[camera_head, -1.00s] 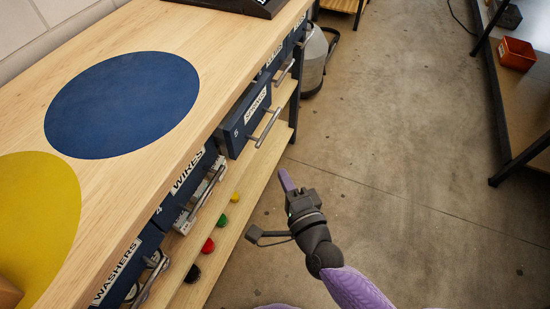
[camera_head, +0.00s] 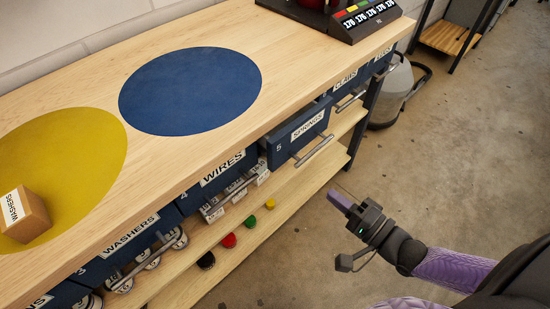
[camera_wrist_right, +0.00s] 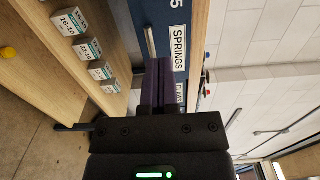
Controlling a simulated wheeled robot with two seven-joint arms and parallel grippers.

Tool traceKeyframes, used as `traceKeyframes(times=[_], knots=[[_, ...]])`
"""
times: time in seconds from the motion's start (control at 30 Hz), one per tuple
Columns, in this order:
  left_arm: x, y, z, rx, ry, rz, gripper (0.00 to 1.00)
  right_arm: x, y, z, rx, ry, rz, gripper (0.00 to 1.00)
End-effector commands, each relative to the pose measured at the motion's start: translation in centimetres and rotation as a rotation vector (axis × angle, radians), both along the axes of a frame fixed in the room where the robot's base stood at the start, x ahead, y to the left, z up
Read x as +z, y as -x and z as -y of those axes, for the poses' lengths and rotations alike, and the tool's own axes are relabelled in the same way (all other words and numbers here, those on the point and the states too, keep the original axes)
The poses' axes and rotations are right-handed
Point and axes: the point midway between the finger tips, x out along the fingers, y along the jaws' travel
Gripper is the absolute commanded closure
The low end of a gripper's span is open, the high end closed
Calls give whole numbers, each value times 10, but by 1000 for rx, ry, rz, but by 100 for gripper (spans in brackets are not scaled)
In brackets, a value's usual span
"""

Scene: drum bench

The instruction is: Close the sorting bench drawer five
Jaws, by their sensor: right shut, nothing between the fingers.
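Drawer five (camera_head: 298,137) is the dark blue drawer labelled SPRINGS, with a long metal bar handle (camera_head: 314,151). In the head view it stands out from the bench front, further than the drawers on its right. My right gripper (camera_head: 337,198) has purple fingers, shut and empty, in front of and below the drawer, apart from it. In the right wrist view the fingers (camera_wrist_right: 158,80) point toward the drawer front (camera_wrist_right: 180,40), and its handle (camera_wrist_right: 150,42) shows just beyond them. My left gripper is not in view.
The WIRES drawer (camera_head: 218,173) and WASHERS drawer (camera_head: 129,243) lie to the left. A lower shelf (camera_head: 285,212) holds red, green, yellow and black round pieces. A grey canister (camera_head: 393,95) stands beyond the bench end. The floor (camera_head: 460,150) at right is clear.

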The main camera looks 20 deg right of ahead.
Motion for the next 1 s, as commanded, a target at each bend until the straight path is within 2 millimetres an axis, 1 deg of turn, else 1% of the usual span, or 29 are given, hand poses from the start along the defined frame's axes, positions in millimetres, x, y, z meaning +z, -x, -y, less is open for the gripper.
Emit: traceKeyframes(times=[0.17, 0.4, 0.5, 0.6, 0.7, 0.8, 1.0], knots=[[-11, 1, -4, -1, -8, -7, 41, -2, -31, -13, -1, -3, 5, 100], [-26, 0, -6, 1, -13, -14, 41, -3, -80, -34, -2, -2, 4, 100], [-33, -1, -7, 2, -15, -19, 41, -3, -98, -41, -2, -2, 4, 100], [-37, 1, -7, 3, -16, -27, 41, -2, -112, -47, -2, -1, 3, 100], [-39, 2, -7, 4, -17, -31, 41, -2, -120, -50, -2, -1, 2, 100], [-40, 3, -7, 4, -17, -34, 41, -1, -124, -52, -2, 1, 0, 100], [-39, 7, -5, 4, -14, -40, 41, 0, -125, -52, -2, 1, 0, 100]])
